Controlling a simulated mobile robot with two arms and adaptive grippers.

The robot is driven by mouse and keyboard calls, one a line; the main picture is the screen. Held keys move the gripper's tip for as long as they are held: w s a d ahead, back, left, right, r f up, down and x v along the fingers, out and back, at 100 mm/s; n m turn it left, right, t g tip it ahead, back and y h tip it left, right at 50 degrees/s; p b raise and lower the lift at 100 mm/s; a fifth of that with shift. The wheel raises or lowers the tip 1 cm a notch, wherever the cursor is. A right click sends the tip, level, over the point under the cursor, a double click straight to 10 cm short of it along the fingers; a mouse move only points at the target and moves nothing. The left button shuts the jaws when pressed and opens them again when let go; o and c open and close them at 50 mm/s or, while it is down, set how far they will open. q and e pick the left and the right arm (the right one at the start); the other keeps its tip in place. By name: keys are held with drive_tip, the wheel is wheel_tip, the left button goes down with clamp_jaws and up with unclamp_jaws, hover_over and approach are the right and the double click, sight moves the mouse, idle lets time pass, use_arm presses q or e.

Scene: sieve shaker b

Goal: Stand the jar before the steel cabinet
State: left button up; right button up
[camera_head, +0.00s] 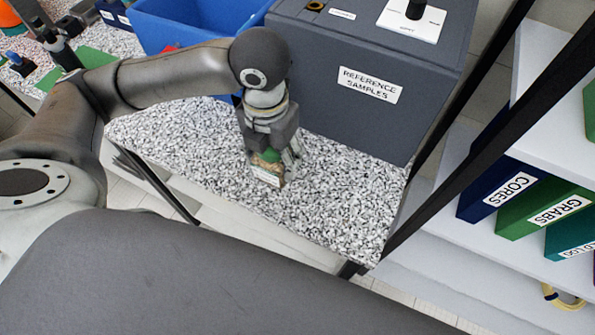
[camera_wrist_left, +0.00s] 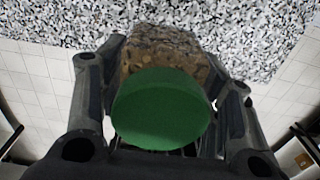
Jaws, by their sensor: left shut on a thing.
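The jar (camera_head: 266,172) has a green lid and brownish, grainy contents, with a pale label on its side. My left gripper (camera_head: 272,152) is shut on it from above, at the speckled worktop in front of the steel cabinet (camera_head: 371,84). In the left wrist view the jar (camera_wrist_left: 165,52) sits between the two fingers of the gripper (camera_wrist_left: 163,110), its green lid towards the camera. I cannot tell whether the jar's base touches the worktop. The cabinet is dark grey and carries a "REFERENCE SAMPLES" label. My right gripper is not in view.
The speckled worktop (camera_head: 330,205) is clear to the right of the jar. A blue bin (camera_head: 190,22) stands left of the cabinet. A shelf with "CORES" (camera_head: 508,186) and "GRABS" (camera_head: 556,207) binders is at right, behind dark posts. The worktop's front edge is close to the jar.

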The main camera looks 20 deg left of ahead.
use_arm(q)
drive_tip(key=d+f, duration=0.1)
drive_tip(key=w+d+f, duration=0.1)
drive_tip(key=f, duration=0.1)
drive_tip(key=w+d+f, duration=0.1)
drive_tip(key=f, duration=0.1)
drive_tip(key=shift+w+d, duration=0.1)
drive_tip(key=shift+d, duration=0.05)
drive_tip(key=f+p, duration=0.1)
drive_tip(key=f, duration=0.2)
drive_tip(key=shift+w+d+f+p, duration=0.1)
drive_tip(key=shift+w+d+p, duration=0.1)
drive_tip(key=shift+p, duration=0.15)
drive_tip(key=shift+f, duration=0.25)
drive_tip(key=shift+f, duration=0.2)
drive_tip(key=o, duration=1.3)
drive_tip(key=shift+s, duration=0.1)
wheel_tip(320, 180, up, 12)
drive_tip(key=shift+r+b, duration=0.2)
drive_tip(key=shift+b, duration=0.55)
